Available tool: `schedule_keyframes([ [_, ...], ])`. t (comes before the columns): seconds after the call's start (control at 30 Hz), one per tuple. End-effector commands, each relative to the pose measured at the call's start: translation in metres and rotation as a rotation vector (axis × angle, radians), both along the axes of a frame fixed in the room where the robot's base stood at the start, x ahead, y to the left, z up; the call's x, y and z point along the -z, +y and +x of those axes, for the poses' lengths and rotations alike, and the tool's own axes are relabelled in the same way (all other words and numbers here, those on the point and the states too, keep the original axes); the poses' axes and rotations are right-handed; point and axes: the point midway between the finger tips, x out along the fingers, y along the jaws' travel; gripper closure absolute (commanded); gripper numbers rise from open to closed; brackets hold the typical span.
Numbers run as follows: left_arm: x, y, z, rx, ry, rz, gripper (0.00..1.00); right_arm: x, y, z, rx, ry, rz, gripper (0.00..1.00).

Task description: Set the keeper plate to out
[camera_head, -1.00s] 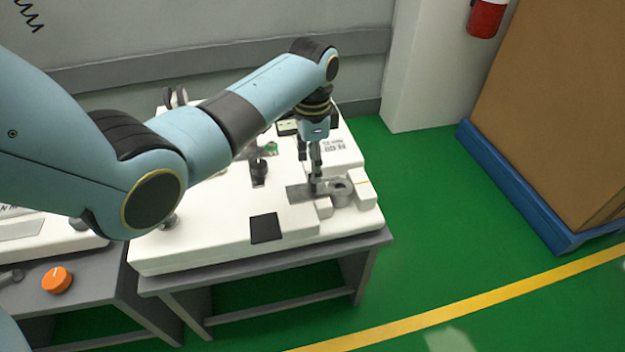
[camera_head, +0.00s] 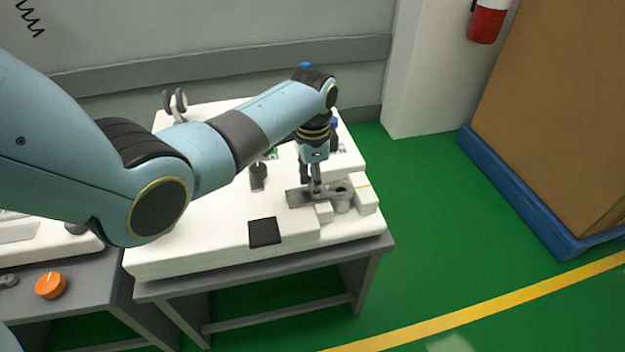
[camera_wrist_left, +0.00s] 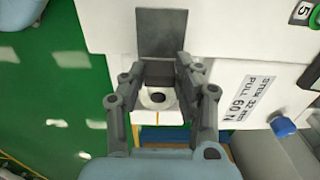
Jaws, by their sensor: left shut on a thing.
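The keeper plate (camera_head: 297,198) is a flat grey plate on top of the white cart unit, beside a round grey fitting (camera_head: 342,198) with a hole. In the left wrist view the plate (camera_wrist_left: 162,32) lies just beyond the fingertips. My left gripper (camera_head: 316,190) points straight down at the plate's right part. It is shut on the keeper plate; the fingers (camera_wrist_left: 160,70) hide the exact grip in the head view. In the wrist view the round fitting (camera_wrist_left: 157,97) shows between the fingers. My right gripper is not in view.
White blocks (camera_head: 365,195) stand close right of the fitting. A black square (camera_head: 264,232) lies at the unit's front. Green floor (camera_head: 440,200) is clear at right.

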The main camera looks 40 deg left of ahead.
Motion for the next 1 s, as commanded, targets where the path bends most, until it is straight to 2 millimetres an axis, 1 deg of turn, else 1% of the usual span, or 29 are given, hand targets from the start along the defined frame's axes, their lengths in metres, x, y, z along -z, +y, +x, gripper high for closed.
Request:
schedule_keyframes([
  [0.03,0.0,0.0,0.0,0.0,0.001,-0.001,0.97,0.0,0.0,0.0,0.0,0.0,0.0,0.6],
  [0.07,0.0,0.0,0.0,0.0,0.001,-0.001,1.0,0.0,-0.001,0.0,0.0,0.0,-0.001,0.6],
  [0.37,0.0,0.001,-0.002,0.0,0.001,0.0,1.0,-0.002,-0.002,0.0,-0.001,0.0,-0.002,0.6],
  [0.47,-0.002,0.007,-0.009,-0.001,0.004,0.001,1.0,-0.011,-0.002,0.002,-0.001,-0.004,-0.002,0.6],
  [0.6,-0.005,0.021,-0.025,-0.002,0.006,0.001,1.0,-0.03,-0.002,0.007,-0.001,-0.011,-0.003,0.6],
  [0.7,-0.003,0.028,-0.034,-0.001,0.004,0.001,1.0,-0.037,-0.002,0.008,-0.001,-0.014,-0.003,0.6],
  [0.97,0.001,0.03,-0.036,0.0,0.007,0.002,1.0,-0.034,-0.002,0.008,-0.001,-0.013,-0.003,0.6],
  [1.0,0.001,0.03,-0.036,0.0,0.007,0.002,0.67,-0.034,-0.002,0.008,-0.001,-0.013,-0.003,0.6],
])
